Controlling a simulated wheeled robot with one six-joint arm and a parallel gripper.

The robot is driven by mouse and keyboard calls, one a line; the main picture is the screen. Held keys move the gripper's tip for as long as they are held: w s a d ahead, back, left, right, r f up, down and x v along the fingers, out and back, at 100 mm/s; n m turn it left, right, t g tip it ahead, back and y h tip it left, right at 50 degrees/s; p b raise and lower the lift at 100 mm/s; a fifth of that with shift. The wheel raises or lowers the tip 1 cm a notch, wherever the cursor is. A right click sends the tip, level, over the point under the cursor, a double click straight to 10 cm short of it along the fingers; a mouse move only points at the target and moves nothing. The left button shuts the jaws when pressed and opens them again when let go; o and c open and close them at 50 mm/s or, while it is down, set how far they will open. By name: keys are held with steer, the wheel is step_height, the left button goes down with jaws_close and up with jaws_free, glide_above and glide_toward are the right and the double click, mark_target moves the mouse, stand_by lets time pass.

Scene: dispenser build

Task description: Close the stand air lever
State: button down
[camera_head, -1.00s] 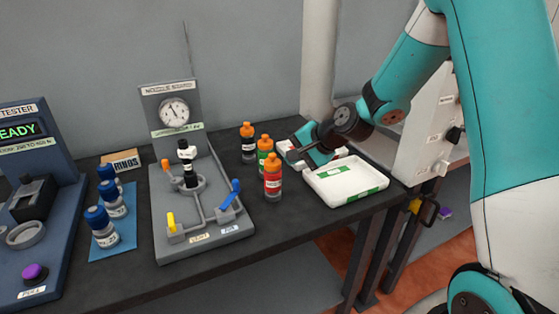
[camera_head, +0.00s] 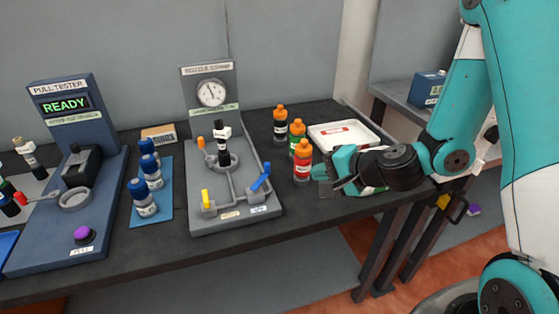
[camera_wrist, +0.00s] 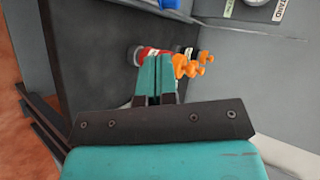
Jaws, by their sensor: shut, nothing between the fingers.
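The nozzle stand (camera_head: 232,222) is a grey plate on the bench with a round gauge (camera_head: 212,92) on its upright back panel. The blue lever (camera_head: 261,177) sits at the stand's front right, above the right-hand front label, and slants upward. A yellow lever (camera_head: 207,199) stands at the front left. A dark nozzle with a white top (camera_head: 222,145) stands upright in the middle ring. My gripper (camera_head: 328,182) is shut and empty, right of the stand and apart from the blue lever. Its closed fingers (camera_wrist: 155,78) also show in the wrist view.
Several orange-capped bottles stand between stand and tray; the red one (camera_head: 302,164) is close to my gripper. A white tray (camera_head: 372,145) lies behind my arm. Blue-capped bottles on a blue mat (camera_head: 166,212) and the pull tester (camera_head: 50,240) are left of the stand.

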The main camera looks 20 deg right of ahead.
stand_by(0.3)
steer(key=p, duration=0.3)
glide_toward(269, 168)
step_height(269, 168, down, 3)
steer(key=w, duration=0.1)
steer(key=w+a+p, duration=0.2)
steer(key=shift+w+a, duration=0.25)
steer(key=shift+w, duration=0.15)
steer(key=shift+w+a+f, duration=0.2)
steer(key=shift+w+a, duration=0.2)
steer(key=shift+w, duration=0.3)
steer(key=shift+a, duration=0.15)
